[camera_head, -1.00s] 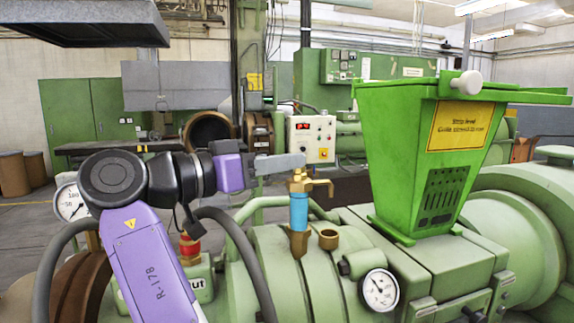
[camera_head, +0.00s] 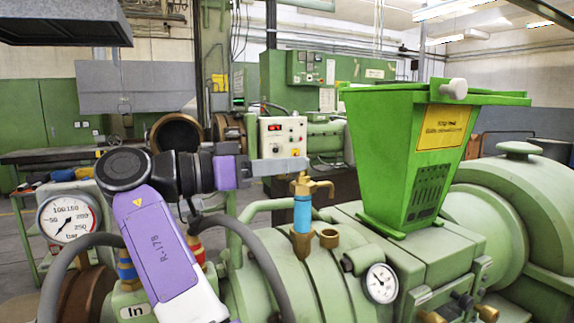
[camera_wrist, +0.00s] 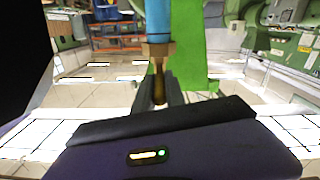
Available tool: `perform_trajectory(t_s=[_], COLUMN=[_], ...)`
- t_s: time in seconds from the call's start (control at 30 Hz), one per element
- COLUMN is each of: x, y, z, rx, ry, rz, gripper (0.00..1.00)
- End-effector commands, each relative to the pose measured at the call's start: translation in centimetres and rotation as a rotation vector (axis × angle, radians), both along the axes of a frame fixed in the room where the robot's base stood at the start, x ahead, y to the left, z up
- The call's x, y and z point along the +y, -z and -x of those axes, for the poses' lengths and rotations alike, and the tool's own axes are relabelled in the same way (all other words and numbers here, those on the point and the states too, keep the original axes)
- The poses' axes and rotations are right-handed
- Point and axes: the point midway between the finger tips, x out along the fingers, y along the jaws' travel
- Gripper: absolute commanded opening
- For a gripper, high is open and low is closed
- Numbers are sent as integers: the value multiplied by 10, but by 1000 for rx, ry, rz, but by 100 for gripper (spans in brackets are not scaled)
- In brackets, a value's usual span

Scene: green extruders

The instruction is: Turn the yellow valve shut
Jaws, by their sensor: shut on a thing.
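The valve is a brass-yellow tap (camera_head: 304,186) on a blue sleeve (camera_head: 302,213). It stands upright on the pale green extruder barrel (camera_head: 262,262). A brass lever sticks out to the right of its top. My gripper (camera_head: 301,166) comes in level from the left and is shut at the tap's top. In the wrist view the blue sleeve (camera_wrist: 158,20) and a brass stem (camera_wrist: 159,85) show between my dark fingers (camera_wrist: 160,97). The exact contact is too small to see in the head view.
A green hopper (camera_head: 398,160) stands right of the valve. A pressure gauge (camera_head: 381,283) and a brass socket (camera_head: 328,238) are close by. A larger gauge (camera_head: 67,219) and blue- and red-banded fittings stand at left. A thick grey hose (camera_head: 265,265) arches below my arm.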

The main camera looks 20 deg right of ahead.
Motion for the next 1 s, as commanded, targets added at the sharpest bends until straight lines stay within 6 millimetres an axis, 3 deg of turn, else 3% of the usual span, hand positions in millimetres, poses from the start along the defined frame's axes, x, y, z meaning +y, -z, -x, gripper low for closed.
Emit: perform_trajectory(t_s=[0.13,0.17,0.27,0.67,1.0], x=[0,0,0,5,58], y=[-1,-1,-1,0,0], z=[0,0,0,0,3], rx=[-1,-1,0,0,1], ry=[0,0,0,-2,-1], rz=[1,1,0,0,1], gripper=[0,17,37,37,37])
